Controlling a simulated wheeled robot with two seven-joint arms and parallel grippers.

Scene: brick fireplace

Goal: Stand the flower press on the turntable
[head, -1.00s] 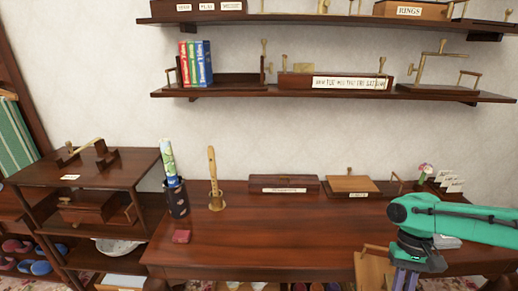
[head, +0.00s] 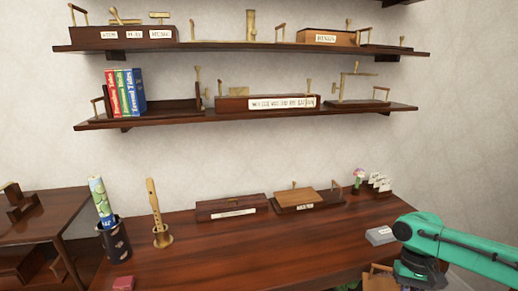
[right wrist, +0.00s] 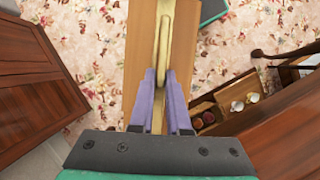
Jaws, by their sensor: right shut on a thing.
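My right gripper (right wrist: 161,80) is shut on the brass handle (right wrist: 163,35) of a light wooden, board-like thing, which I take to be the flower press (right wrist: 185,45). In the head view the flower press (head: 378,282) shows at the bottom edge, in front of the desk, mostly cut off. My right fingertips are out of the head view. In the right wrist view the press hangs over the floral carpet. I cannot pick out the turntable with certainty. My left gripper is not in view.
The desk (head: 230,255) has clear room in its middle. Along its back stand a dark labelled box (head: 232,208), a wooden block on a dark base (head: 308,199), and a small flower (head: 359,178). A recorder (head: 155,210) stands at left.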

